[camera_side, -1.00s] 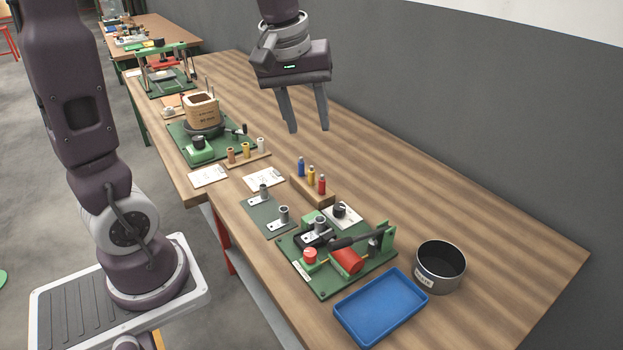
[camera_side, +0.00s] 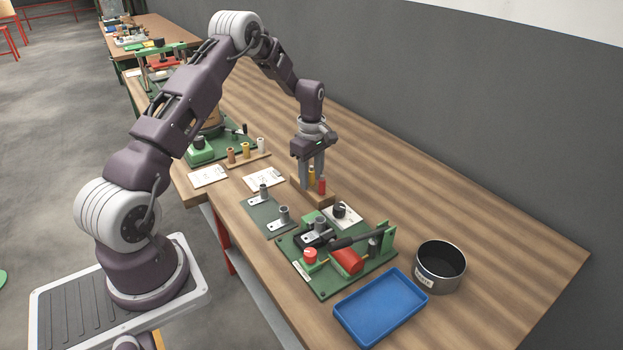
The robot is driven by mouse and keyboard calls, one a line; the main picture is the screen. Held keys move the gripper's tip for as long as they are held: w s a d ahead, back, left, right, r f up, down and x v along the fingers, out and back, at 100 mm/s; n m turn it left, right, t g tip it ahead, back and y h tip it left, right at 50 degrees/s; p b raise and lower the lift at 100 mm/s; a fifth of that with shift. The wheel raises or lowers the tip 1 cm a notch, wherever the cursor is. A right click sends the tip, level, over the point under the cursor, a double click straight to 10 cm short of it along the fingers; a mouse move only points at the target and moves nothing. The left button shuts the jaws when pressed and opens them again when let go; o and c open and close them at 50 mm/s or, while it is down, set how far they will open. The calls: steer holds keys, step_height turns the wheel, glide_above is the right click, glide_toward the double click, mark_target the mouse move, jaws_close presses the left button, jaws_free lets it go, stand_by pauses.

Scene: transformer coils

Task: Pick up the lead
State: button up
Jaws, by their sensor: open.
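A wooden block (camera_side: 318,199) holds upright coloured pieces that look like the leads. The yellow one (camera_side: 311,178) and the red one (camera_side: 322,187) show. The blue one at the block's far end is hidden behind my gripper. My gripper (camera_side: 311,180) is open and points down over the block, with its fingers at the height of the pieces. Whether a finger touches any piece cannot be told from this view.
A green mat (camera_side: 259,214) with metal lugs lies left of the block. A green press fixture (camera_side: 327,284) with a red cylinder, a blue tray (camera_side: 374,329) and a round dark-lined pot (camera_side: 440,267) stand nearer. The table's right side is clear.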

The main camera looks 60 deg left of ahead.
steer(key=shift+c, duration=0.4)
jaws_close()
step_height(320, 180, up, 10)
steer(key=shift+r, duration=0.1)
